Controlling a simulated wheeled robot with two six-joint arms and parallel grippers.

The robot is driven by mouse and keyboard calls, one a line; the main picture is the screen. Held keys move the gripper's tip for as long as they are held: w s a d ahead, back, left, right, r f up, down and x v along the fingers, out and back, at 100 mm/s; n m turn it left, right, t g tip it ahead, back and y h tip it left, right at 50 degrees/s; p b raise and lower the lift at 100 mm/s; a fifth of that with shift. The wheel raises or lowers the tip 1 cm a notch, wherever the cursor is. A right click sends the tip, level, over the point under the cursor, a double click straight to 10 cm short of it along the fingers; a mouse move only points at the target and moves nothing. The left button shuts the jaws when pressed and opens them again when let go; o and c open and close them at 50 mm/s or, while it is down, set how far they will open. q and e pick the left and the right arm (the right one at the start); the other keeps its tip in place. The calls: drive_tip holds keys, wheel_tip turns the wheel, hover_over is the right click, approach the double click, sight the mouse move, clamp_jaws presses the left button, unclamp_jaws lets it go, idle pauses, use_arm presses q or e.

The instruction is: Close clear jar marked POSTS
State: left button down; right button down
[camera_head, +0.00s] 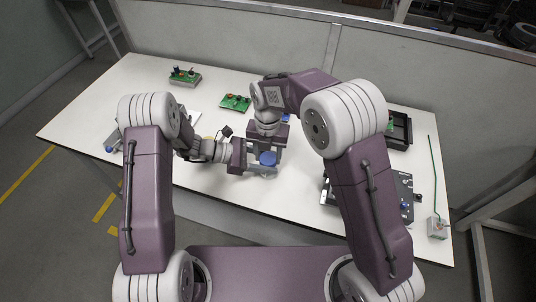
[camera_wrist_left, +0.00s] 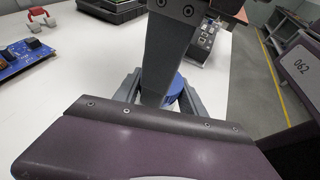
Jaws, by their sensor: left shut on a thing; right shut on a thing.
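A blue round lid (camera_head: 268,158) sits at the top of the jar, near the middle of the table. The lid also shows in the left wrist view (camera_wrist_left: 176,88), partly behind a grey finger. The clear jar (camera_head: 262,171) is mostly hidden by fingers, and no POSTS marking is readable. My left gripper (camera_head: 258,169) reaches in from the left and is shut on the jar. My right gripper (camera_head: 267,154) comes down from above and is shut on the lid. Whether the lid is fully seated cannot be told.
Green circuit boards (camera_head: 235,102) lie behind on the white table (camera_head: 330,140). A black tray (camera_head: 399,128) stands at the back right. A dark device (camera_head: 404,188) and a white box with a green cable (camera_head: 437,228) are on the right. The table's front edge is close to the jar.

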drive_tip(key=c, duration=0.7)
unclamp_jaws()
drive_tip(key=shift+o, duration=0.2)
drive_tip(key=shift+r, duration=2.3)
